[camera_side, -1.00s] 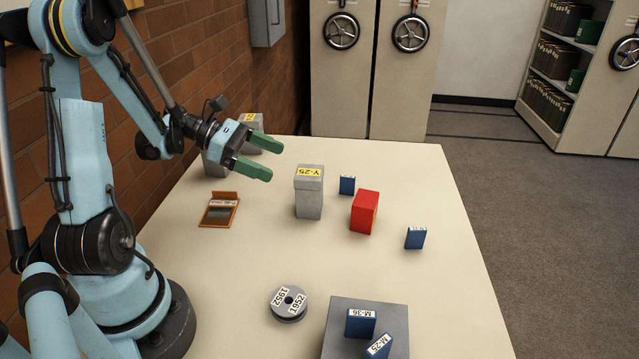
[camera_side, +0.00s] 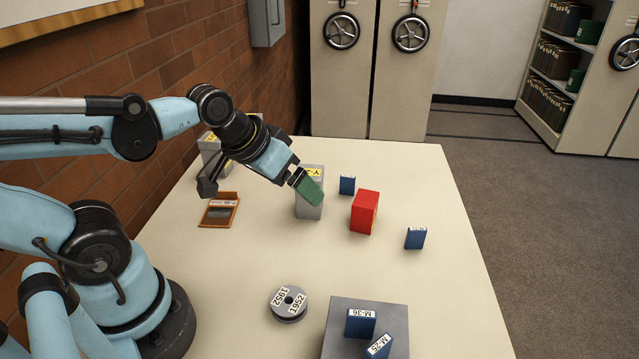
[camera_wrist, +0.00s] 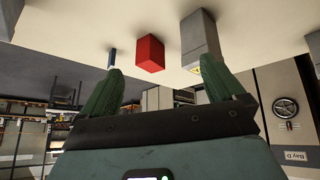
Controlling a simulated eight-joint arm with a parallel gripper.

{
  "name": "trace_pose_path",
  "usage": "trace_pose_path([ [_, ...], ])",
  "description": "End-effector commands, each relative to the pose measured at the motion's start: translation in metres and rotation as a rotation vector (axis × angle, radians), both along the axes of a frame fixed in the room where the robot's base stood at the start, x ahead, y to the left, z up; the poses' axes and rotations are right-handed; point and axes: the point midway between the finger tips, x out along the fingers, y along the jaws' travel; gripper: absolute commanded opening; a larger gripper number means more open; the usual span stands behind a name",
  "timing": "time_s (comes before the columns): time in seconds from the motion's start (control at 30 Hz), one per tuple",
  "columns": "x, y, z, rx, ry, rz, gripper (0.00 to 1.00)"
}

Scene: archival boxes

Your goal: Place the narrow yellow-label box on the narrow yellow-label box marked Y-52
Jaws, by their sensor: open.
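A narrow grey box with a yellow label (camera_side: 303,210) stands upright near the middle of the table. Its label, partly covered now, reads Y-25 in the earlier side view. My gripper (camera_side: 310,190) overlaps this box in the side view, with one green finger across its front. In the wrist view my gripper (camera_wrist: 160,70) is open with nothing between its fingers, and the grey box (camera_wrist: 199,38) lies beyond the right-hand finger. Another grey yellow-label box (camera_side: 209,146) stands at the back left, partly behind my arm. A further one there is mostly hidden. I cannot read their marks.
An orange-framed tray (camera_side: 219,211) lies left. A grey reel (camera_side: 289,304) and a grey platform (camera_side: 342,310) with two blue boxes are in front.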

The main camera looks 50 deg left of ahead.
Motion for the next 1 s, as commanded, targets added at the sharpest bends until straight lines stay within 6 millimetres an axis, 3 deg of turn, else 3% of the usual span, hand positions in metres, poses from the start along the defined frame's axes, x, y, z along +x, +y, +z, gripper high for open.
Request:
trace_pose_path([
  [0.1,-0.002,-0.004,0.003,0.079,-0.029,-0.085,0.89],
  [0.67,0.000,-0.002,0.006,0.088,-0.020,-0.085,0.89],
  [1.0,0.035,0.022,0.026,-0.032,0.209,0.169,0.89],
])
